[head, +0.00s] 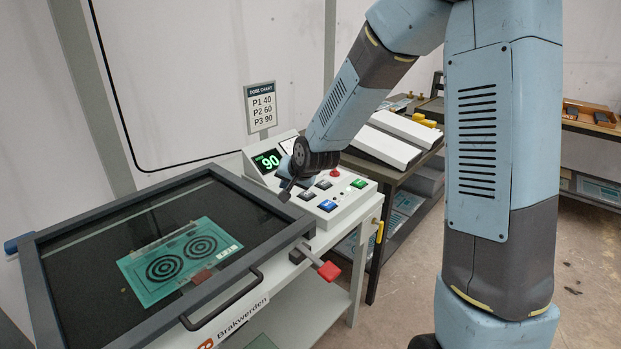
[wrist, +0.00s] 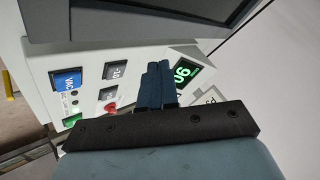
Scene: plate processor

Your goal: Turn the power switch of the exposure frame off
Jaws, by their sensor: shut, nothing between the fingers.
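The exposure frame (head: 130,215) stands at the left, its dark-framed lid down over a green plate with two ring patterns. Its white control panel (head: 345,207) carries a green-lit display (head: 268,160) reading 90, dark keys (head: 323,184), a blue button (head: 327,205), a green button (head: 359,184) and a red button (head: 334,172). I cannot identify the power switch for certain; my arm hides part of the panel. My gripper (head: 286,190) is shut and empty, low over the panel's left part. In the wrist view its fingers (wrist: 159,72) are together, beside the display (wrist: 183,76).
A dose chart (head: 262,107) stands behind the panel. A red-ended lever (head: 329,271) sticks out at the frame's front right corner. A shelf with white boxes (head: 408,128) is behind my arm. Bare floor lies at the right.

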